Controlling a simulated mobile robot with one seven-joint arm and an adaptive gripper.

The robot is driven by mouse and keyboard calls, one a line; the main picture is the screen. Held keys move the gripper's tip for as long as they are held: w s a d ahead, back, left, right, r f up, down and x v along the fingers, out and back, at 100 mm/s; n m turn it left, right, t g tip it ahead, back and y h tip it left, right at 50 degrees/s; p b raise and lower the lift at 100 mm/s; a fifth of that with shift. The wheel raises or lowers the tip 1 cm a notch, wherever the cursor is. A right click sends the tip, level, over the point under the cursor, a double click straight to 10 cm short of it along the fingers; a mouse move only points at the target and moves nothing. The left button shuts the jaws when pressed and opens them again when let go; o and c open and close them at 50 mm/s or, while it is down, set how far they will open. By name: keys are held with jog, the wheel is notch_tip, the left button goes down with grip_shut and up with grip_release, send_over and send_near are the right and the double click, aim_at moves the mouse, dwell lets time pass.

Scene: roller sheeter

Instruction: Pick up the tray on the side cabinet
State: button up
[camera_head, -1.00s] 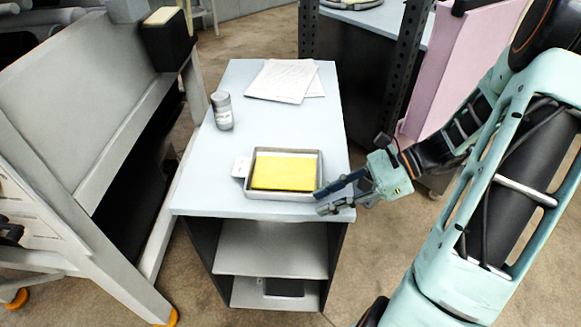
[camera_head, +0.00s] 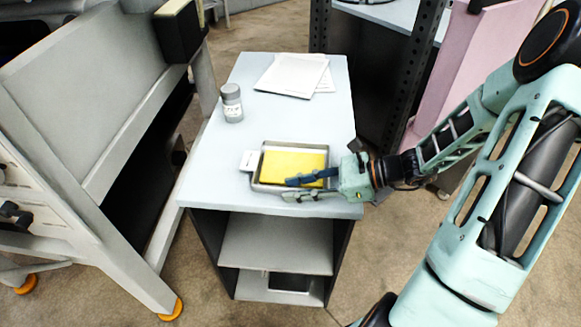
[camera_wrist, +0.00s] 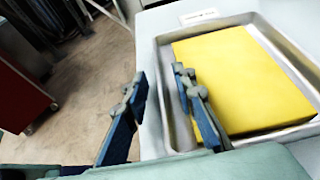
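The tray (camera_head: 257,169) is a shallow silver metal pan near the front edge of the side cabinet (camera_head: 215,165). A flat yellow block (camera_head: 296,163) lies in it; it also shows in the wrist view (camera_wrist: 235,80). My gripper (camera_head: 288,190) is at the tray's front side, coming from the right. In the wrist view its two blue-padded fingers (camera_wrist: 160,76) are apart, with nothing held between them. One finger is over the tray beside the yellow block, the other outside the tray's rim. I cannot tell whether either touches the rim.
A grey lidded jar (camera_head: 232,103) and white papers (camera_head: 293,75) stand and lie farther back on the cabinet top. A small white label (camera_head: 249,160) is at the tray's left. A large grey machine (camera_head: 85,110) is left; a pink panel (camera_head: 470,60) is behind my arm.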

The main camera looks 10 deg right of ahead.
jog(key=shift+a+f, duration=0.2)
jog(key=shift+a, duration=0.3)
grip_shut()
jog(key=shift+w+r, duration=0.1)
jog(key=shift+r, duration=0.15)
